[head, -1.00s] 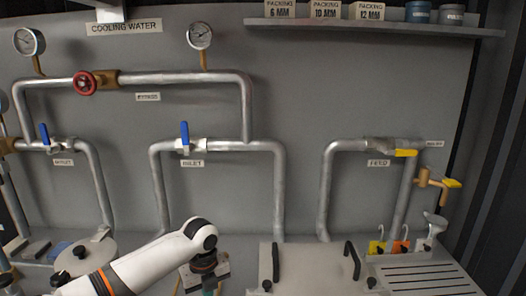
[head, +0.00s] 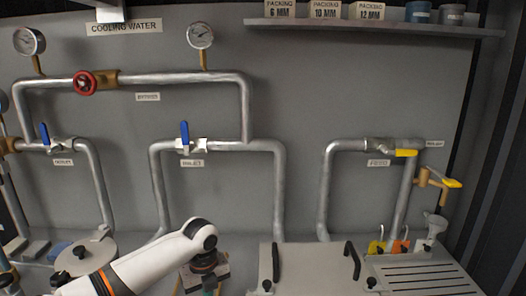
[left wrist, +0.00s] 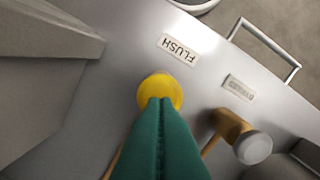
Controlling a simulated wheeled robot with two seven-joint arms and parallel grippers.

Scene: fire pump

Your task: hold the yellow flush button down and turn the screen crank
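The yellow flush button (left wrist: 160,90) is round and sits on a grey panel below the FLUSH label (left wrist: 178,48) in the left wrist view. My left gripper (left wrist: 160,103) has its green fingers together, with nothing between them. Their tips overlap the button's near edge and seem to touch it; I cannot tell how far it is pressed. The screen crank (left wrist: 232,132), a brass-coloured arm with a grey knob, is right of the fingers, apart from them. In the head view my left gripper (head: 207,287) points down at the bottom, and it hides the button. My right gripper is not in view.
A second small label (left wrist: 238,88) is above the crank; its text is unclear. A metal handle (left wrist: 265,45) stands at the upper right. In the head view, a grey lidded box (head: 310,265) is right of the gripper, and pipes (head: 278,190) line the back wall.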

